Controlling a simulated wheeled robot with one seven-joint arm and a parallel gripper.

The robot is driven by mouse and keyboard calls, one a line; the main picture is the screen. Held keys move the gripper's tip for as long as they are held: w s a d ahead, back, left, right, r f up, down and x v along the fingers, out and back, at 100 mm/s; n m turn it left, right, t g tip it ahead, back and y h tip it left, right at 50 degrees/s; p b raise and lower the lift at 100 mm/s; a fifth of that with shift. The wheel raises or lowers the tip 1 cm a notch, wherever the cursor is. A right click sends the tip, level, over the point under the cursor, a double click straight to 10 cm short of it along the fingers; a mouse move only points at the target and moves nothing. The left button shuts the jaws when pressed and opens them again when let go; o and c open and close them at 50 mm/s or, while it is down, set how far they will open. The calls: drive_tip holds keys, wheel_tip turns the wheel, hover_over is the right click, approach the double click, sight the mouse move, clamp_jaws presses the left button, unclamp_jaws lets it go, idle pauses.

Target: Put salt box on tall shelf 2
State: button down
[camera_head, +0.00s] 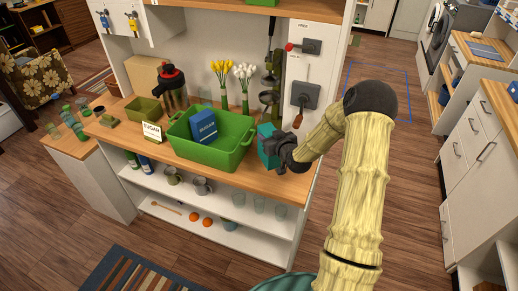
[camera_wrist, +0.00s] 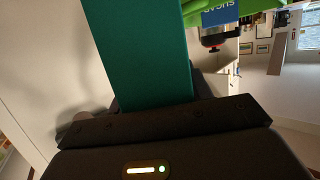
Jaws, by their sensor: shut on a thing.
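A teal box (camera_head: 266,147), which seems to be the salt box, is held by my gripper (camera_head: 279,150) over the right end of the wooden counter (camera_head: 290,184). No label on it can be read. It is just right of the green bin, and I cannot tell whether it touches the counter. In the wrist view the teal box (camera_wrist: 145,50) stands between the jaws of my gripper (camera_wrist: 155,122), which are shut on it. Which shelf is tall shelf 2 is not marked; white open shelves (camera_head: 215,209) lie under the counter.
A green bin (camera_head: 238,151) holds a blue sugar box (camera_head: 204,127). Mugs (camera_head: 201,186), glasses and oranges fill parts of the lower shelves. Open floor (camera_head: 385,150) lies to the right.

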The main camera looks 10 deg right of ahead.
drive_tip(key=shift+f+p, duration=0.55)
drive_tip(key=shift+f, duration=1.3)
drive_tip(key=shift+f+p, duration=0.8)
drive_tip(key=shift+f, duration=1.35)
drive_tip(key=c, duration=0.6)
unclamp_jaws()
